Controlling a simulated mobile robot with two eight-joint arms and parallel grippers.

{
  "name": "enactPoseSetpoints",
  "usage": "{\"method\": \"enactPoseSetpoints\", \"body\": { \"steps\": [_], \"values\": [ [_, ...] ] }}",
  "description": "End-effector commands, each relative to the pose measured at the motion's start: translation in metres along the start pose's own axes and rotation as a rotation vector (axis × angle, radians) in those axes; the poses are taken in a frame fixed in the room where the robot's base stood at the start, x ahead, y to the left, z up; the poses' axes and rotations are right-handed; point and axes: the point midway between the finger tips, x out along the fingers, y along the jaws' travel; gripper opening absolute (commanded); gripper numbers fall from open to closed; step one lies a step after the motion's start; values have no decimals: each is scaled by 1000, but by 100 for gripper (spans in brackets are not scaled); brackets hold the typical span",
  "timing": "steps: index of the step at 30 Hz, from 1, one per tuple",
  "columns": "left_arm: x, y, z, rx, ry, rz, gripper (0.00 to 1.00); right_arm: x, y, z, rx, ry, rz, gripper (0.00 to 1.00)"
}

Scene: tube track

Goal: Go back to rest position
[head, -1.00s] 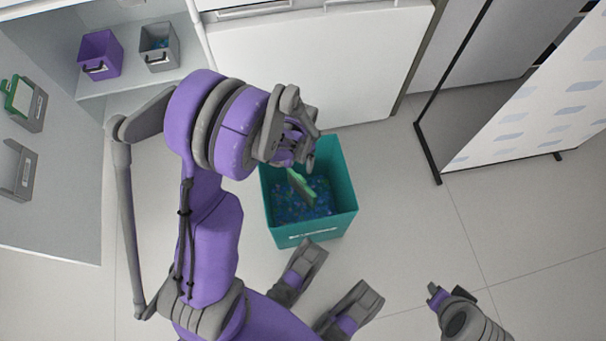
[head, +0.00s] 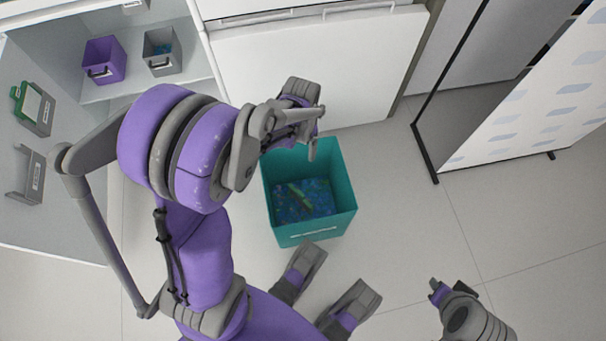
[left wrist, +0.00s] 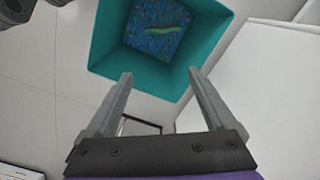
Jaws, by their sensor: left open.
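My left gripper (head: 312,132) is above the far rim of the teal bin in the head view. In the left wrist view my left gripper (left wrist: 158,95) has its two fingers spread wide with nothing between them. The teal bin (head: 318,227) stands on the floor and also fills the top of the left wrist view (left wrist: 108,50). A green, narrow object (head: 299,195) lies inside it on a blue speckled layer. My right gripper (head: 437,288) shows at the lower right of the head view, away from the bin; its fingers are too small to read.
A shelf at the left holds a purple box (head: 103,60), a grey box (head: 162,50) and grey holders, one with a green part (head: 35,108). A white cabinet (head: 330,70) stands behind the bin. A white panel (head: 540,105) stands at the right. Floor between is clear.

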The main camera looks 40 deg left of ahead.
Motion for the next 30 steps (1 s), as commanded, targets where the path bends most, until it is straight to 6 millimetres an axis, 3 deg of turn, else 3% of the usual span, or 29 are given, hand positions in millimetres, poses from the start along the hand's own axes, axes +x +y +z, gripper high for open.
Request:
{"method": "enactPoseSetpoints", "body": {
  "steps": [20, 23, 30],
  "values": [
    [-9, 4, 2, -2, 6, -3, 89, -2, 0, 0, 0, 1, 0, 30],
    [-22, 16, 6, -9, 29, -12, 89, -2, 0, 0, 0, 1, 0, 30],
    [-66, 65, 33, -52, 142, -44, 89, -2, 0, 0, 0, 1, 0, 30]
  ]
}}
